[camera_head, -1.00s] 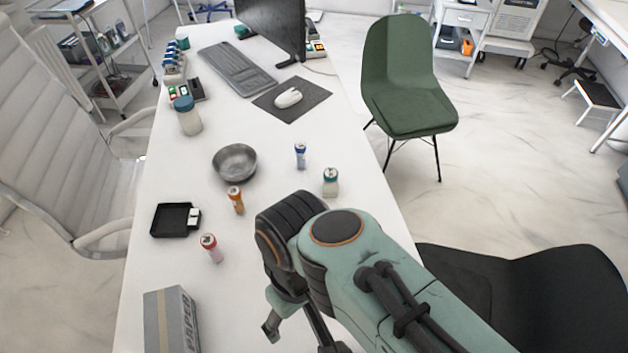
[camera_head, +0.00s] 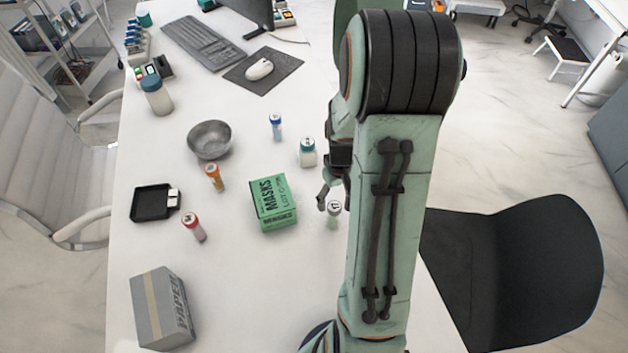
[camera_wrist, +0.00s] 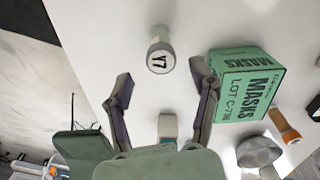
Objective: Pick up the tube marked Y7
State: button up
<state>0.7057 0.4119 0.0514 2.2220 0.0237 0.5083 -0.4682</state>
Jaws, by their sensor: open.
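The tube marked Y7 (camera_wrist: 160,52) has a white cap top with black lettering and a pale grey-green body. In the wrist view it is beyond my gripper (camera_wrist: 161,80), roughly centred between the two spread fingers and not touching them. In the head view the tube (camera_head: 334,217) stands on the table to the right of the green masks box, close to my arm. My gripper (camera_head: 329,195) is open and empty there, partly hidden by my arm. How high the fingertips are above the table is hard to tell.
The green masks box (camera_head: 274,203) stands close beside the tube. A teal-capped jar (camera_head: 308,153), blue tube (camera_head: 276,127), orange tube (camera_head: 215,178), red tube (camera_head: 194,228), metal bowl (camera_head: 209,140), black tray (camera_head: 152,203) and grey paper box (camera_head: 161,308) are on the white table.

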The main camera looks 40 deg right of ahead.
aim_at(335, 206)
notch_tip(335, 206, down, 6)
jog(key=shift+r, duration=0.1)
jog(key=c, duration=1)
